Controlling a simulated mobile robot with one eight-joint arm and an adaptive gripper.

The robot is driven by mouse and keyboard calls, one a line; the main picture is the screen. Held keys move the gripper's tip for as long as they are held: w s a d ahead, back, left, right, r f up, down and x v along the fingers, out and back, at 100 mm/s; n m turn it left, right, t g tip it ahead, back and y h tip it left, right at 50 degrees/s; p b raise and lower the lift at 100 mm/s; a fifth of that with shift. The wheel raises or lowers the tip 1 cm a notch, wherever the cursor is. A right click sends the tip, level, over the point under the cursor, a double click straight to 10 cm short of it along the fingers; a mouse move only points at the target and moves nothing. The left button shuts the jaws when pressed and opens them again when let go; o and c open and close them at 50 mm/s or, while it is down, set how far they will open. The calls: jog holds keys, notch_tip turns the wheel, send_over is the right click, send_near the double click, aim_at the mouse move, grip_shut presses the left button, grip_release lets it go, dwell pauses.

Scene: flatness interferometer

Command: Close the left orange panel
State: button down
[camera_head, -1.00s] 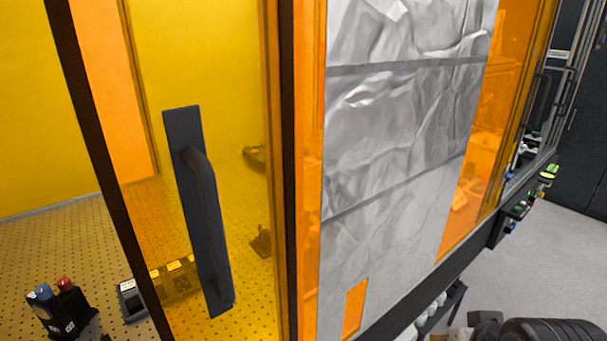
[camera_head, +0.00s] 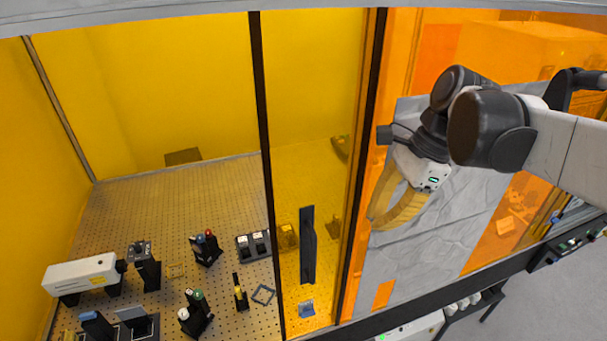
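The left orange panel (camera_head: 318,105) is a see-through amber sheet with dark upright edges. It stands at the middle of the head view, and the bay to its left is open. Its dark bar handle (camera_head: 308,248) is upright on the panel's lower part. My gripper (camera_head: 373,221), with a white body and tan fingers, is to the right of the handle, in front of the silver-covered panel. It is apart from the handle in the picture. The fingertips appear close together, but I cannot tell whether they are shut. Nothing is seen between them.
A perforated optical table (camera_head: 130,215) lies inside the open bay. A white box-like instrument (camera_head: 82,273) and several small dark mounts stand on it. The silver-covered panel (camera_head: 440,250) is to the right. Grey floor (camera_head: 560,300) shows at lower right.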

jog(key=a+f+p, duration=0.2)
jog(key=a+f, duration=0.5)
jog(key=a, duration=0.1)
jog(key=shift+s+a+f, duration=0.3)
jog(key=shift+s+f, duration=0.1)
jog(key=shift+s, duration=0.05)
